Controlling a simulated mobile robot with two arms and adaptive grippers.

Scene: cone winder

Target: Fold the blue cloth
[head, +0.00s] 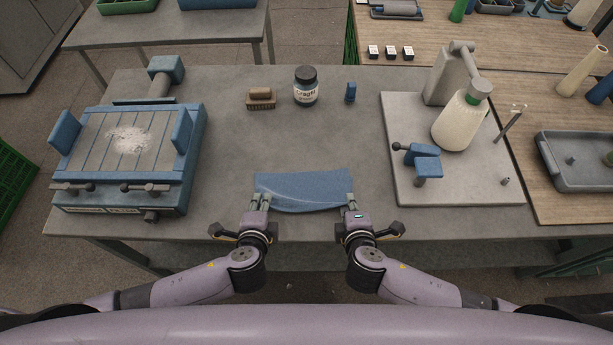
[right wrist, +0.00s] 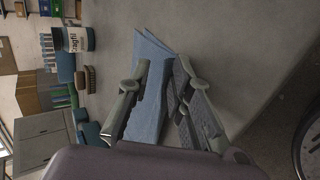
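The blue cloth (head: 303,187) lies at the front edge of the grey table, with a curved near edge between my two grippers. My left gripper (head: 260,199) is at its near left corner, with its fingers apart. My right gripper (head: 344,200) is at its near right corner, also with its fingers apart. In the right wrist view the cloth (right wrist: 152,55) shows between and beyond the parted fingers of my right gripper (right wrist: 160,88). Two edges show at its far end there. I cannot tell whether the fingers touch the cloth.
A blue fixture with a slatted, powdered top (head: 125,140) stands at left. A brush (head: 261,99), a labelled jar (head: 305,86) and a small blue item (head: 351,92) stand behind the cloth. A plate (head: 398,175) with a cone winder is at right. The table around the cloth is clear.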

